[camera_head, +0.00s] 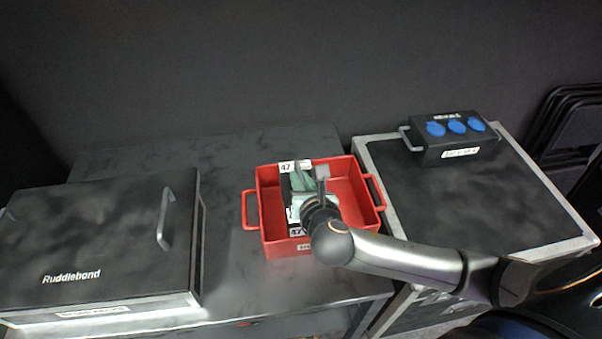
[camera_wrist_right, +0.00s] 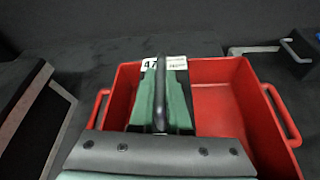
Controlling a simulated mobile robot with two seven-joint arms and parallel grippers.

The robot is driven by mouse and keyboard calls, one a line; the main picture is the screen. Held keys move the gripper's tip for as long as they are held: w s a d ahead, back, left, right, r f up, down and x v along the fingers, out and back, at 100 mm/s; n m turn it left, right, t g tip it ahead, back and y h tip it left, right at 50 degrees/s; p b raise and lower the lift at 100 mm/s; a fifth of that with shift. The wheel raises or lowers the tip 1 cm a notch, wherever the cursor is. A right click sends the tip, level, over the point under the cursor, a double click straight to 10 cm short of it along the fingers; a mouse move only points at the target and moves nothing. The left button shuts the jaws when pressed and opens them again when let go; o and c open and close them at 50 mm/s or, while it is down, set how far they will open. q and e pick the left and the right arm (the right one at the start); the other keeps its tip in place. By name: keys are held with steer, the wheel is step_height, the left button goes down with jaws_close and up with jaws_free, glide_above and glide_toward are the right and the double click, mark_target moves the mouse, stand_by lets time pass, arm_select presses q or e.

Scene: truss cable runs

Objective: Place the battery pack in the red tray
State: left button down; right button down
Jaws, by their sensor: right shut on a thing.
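The red tray (camera_head: 349,189) stands on the dark table with a handle at each side. It also shows in the right wrist view (camera_wrist_right: 218,95). The battery pack (camera_head: 287,186) is dark and green with white labels marked 47. It is upright over the left part of the tray, within its walls as seen from above. In the right wrist view the pack (camera_wrist_right: 178,108) shows below its label. My right gripper (camera_head: 323,193) is shut on the pack from above. Whether the pack's underside touches the tray floor is hidden. My left gripper is out of view.
A black Ruddlebond case (camera_head: 95,235) with a metal handle stands left of the tray. A metal-edged black case (camera_head: 480,200) stands to the right, bearing a black box with blue sockets (camera_head: 448,140). The tray's right part is empty. Folded chairs (camera_head: 570,120) are at far right.

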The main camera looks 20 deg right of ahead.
steer(key=shift+w+f+b, duration=0.1)
steer(key=shift+f+b, duration=0.2)
steer(key=shift+f, duration=1.2)
steer(key=shift+f, duration=0.1)
steer(key=c, duration=1.2)
jaws_free()
steer(key=shift+f, duration=0.25)
steer(key=shift+c, duration=0.2)
steer(key=o, duration=0.4)
steer(key=shift+c, duration=0.2)
steer(key=shift+r, duration=0.2)
